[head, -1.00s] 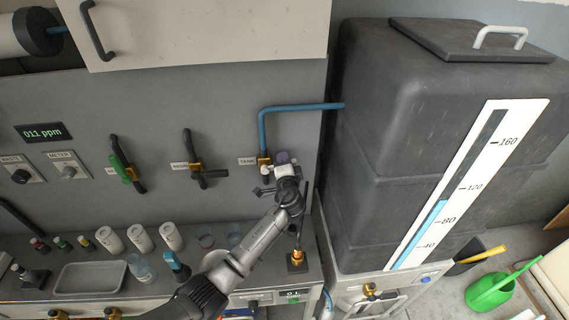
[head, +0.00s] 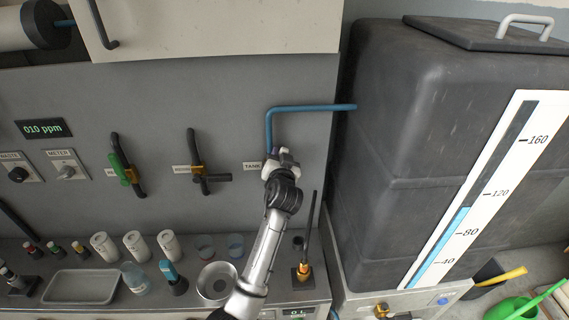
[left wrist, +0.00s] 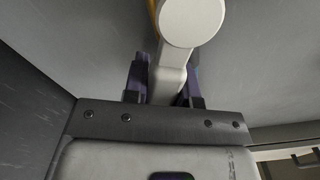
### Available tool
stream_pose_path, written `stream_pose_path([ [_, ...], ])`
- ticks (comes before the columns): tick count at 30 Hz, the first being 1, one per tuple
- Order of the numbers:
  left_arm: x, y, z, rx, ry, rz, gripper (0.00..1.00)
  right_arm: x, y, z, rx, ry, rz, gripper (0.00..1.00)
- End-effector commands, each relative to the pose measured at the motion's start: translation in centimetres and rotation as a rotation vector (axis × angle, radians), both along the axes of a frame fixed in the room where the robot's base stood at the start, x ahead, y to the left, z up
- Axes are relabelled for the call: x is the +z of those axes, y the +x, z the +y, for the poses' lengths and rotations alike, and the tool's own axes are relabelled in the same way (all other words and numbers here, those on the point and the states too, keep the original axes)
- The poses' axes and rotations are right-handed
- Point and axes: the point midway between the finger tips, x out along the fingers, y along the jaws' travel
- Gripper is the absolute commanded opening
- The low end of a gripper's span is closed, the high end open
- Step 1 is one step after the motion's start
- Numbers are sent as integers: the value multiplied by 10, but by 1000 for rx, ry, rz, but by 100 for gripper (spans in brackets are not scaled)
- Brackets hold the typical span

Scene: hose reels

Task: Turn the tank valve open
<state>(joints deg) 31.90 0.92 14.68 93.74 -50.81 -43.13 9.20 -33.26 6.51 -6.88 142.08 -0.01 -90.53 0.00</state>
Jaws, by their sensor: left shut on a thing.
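The tank valve sits on the grey wall panel beside the TANK label (head: 252,167), below the blue pipe (head: 310,108). In the head view my left gripper (head: 283,157) is in front of the valve and hides most of it. In the left wrist view a pale valve handle (left wrist: 167,82) with a round end runs between the purple finger pads of my left gripper (left wrist: 164,85), which is shut on it. How far the valve is turned cannot be told. My right gripper is not in view.
The dark tank (head: 400,160) with a level gauge (head: 480,190) stands at right. The display (head: 40,128) reads 010 ppm.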

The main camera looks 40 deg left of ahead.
Motion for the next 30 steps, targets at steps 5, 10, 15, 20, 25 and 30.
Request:
stream_pose_path([
  [5,3,-7,6,1,-109,-112,0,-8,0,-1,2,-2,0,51],
  [10,5,-12,11,-1,-189,-194,0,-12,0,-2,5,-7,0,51],
  [15,6,-16,15,0,-252,-254,0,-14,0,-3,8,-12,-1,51],
  [20,7,-18,18,-1,-287,-293,0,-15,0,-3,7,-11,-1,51],
  [25,7,-19,19,-1,-307,-312,0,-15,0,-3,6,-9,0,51],
  [30,7,-20,20,-1,-313,-319,0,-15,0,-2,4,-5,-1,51],
])
